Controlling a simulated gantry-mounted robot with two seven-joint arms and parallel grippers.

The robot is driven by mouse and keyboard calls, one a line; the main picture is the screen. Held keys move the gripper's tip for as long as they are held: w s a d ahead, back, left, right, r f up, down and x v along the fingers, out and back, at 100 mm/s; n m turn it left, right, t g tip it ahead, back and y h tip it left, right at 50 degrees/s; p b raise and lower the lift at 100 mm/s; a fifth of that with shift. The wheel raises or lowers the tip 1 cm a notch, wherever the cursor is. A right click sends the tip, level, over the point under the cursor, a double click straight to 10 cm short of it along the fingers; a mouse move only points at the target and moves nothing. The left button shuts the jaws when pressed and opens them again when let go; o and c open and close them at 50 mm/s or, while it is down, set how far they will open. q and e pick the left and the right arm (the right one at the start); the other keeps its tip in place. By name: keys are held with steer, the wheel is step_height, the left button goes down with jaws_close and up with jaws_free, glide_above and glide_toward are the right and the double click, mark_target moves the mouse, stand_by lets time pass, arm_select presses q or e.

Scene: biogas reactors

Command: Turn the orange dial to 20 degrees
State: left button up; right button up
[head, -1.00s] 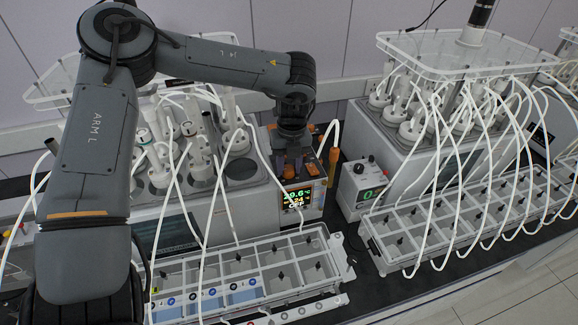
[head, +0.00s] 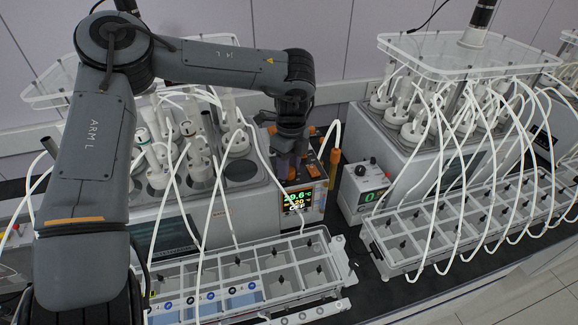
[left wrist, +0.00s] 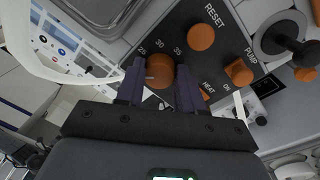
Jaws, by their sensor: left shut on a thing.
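The orange dial (left wrist: 160,71) sits on a dark control panel, with marks 25, 30 and 35 beside it. A short pale mark shows on the dial's left side. My left gripper (left wrist: 160,86) points at the panel, its dark fingers on either side of the dial, shut on it. In the head view the gripper (head: 290,166) covers the dial from above. The display (head: 297,201) on the front of the unit reads 29.6 on top, what looks like 20 in the middle, and OFF below. My right gripper is in neither view.
Orange RESET (left wrist: 201,37) and PUMP (left wrist: 239,72) controls lie close to the fingers. An orange-handled tool (head: 334,163) stands right of the unit. White tubes hang around the arm, and a partitioned tray (head: 245,262) lies in front.

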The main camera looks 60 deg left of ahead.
mark_target(290, 168)
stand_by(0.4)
arm_select(q)
steer(key=o, duration=1)
steer(key=r, duration=0.7)
steer(key=r+p, duration=0.1)
steer(key=r, duration=0.3)
steer(key=shift+w+a, duration=0.1)
steer(key=shift+w, duration=0.15)
